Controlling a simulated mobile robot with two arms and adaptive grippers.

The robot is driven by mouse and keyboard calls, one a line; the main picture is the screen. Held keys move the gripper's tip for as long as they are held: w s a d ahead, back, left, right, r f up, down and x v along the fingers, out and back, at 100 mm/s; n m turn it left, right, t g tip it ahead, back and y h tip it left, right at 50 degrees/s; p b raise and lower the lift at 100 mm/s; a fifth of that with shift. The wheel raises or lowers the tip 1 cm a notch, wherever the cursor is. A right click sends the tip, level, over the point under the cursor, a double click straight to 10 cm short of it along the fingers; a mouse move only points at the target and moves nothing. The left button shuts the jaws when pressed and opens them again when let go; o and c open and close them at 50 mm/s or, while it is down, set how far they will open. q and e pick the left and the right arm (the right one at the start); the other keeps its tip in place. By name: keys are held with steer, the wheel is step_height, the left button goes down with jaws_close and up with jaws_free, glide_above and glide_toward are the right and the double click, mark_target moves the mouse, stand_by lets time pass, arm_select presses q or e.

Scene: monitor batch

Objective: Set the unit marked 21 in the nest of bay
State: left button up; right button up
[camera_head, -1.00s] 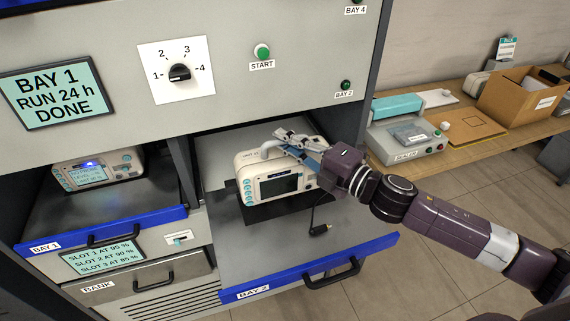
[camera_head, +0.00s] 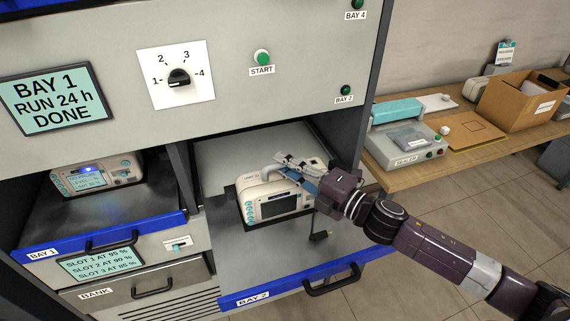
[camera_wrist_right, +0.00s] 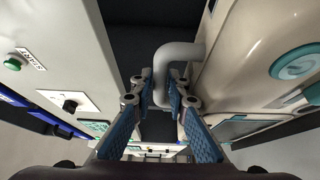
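A cream monitor unit (camera_head: 272,207) with a dark screen and teal buttons is upright in the pulled-out bay 2 drawer (camera_head: 225,280). Its top marking is too small to read surely. It is low over a black nest (camera_head: 241,217), whose edge shows around its base; I cannot tell if it is fully seated. My right gripper (camera_head: 292,170) is at its top handle. In the right wrist view the grey handle (camera_wrist_right: 180,54) runs down between the fingertips (camera_wrist_right: 161,92), which appear closed against it. My left gripper is not in view.
A lit monitor (camera_head: 95,176) sits in bay 1 (camera_head: 100,215) at left. A black cable plug (camera_head: 319,236) lies by the unit's right side. A selector dial (camera_head: 179,77) and start button (camera_head: 262,57) are above. A sealer (camera_head: 405,140) and carton (camera_head: 518,98) stand on the side bench.

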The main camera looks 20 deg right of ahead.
steer(key=shift+o, duration=1.3)
steer(key=shift+s, duration=0.1)
steer(key=shift+s+d+f, duration=0.1)
steer(key=shift+s+f, duration=0.05)
steer(key=shift+s, duration=0.05)
steer(key=b+v, duration=0.3)
steer(key=v, duration=0.8)
steer(key=shift+s+r, duration=0.2)
steer(key=shift+r, duration=0.05)
steer(key=shift+d, duration=0.1)
